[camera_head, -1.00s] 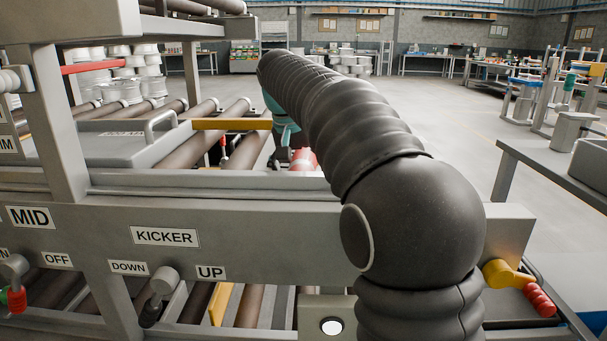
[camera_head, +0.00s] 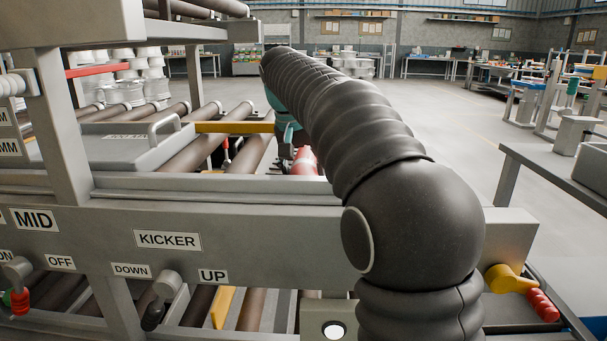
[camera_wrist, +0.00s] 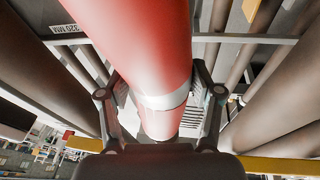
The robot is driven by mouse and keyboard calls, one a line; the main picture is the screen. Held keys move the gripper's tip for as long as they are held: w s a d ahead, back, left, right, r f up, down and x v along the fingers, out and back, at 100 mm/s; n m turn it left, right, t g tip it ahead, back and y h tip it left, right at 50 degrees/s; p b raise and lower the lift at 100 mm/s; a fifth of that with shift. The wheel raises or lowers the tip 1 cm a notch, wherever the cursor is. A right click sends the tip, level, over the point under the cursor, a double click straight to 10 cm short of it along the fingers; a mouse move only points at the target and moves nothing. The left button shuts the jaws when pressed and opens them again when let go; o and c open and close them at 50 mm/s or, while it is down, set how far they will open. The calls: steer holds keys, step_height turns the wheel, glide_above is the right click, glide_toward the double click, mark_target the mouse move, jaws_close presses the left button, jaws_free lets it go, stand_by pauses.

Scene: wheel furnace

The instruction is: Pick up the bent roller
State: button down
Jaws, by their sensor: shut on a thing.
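The red roller (camera_wrist: 140,45) with a pale band runs lengthwise through the middle of the wrist view. A bend along it is not clear from here. My gripper (camera_wrist: 160,98) has one finger on each side of the roller and is shut on it near the pale band. In the head view a short piece of the red roller (camera_head: 305,160) shows beside the dark arm, behind the grey front rail. My gripper is mostly hidden there by the arm.
Brown rollers (camera_head: 195,152) lie left of the red one, with a yellow bar (camera_head: 233,127) across them. A grey handled cover (camera_head: 125,145) stands further left. The grey front rail (camera_head: 250,215) carries labels and levers. A grey table (camera_head: 545,160) stands right, with open floor behind.

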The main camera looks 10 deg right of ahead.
mark_target(303, 161)
step_height(303, 161, up, 11)
steer(key=shift+f, duration=0.1)
steer(key=s+a+b, duration=0.1)
steer(key=s, duration=0.4)
steer(key=s+a+b, duration=0.1)
steer(key=s+a, duration=0.1)
steer(key=s, duration=0.4)
steer(key=s+a+b, duration=0.1)
steer(key=s+b, duration=0.1)
steer(key=s, duration=0.4)
steer(key=shift+s+a, duration=0.25)
steer(key=shift+a, duration=0.05)
stand_by(1.3)
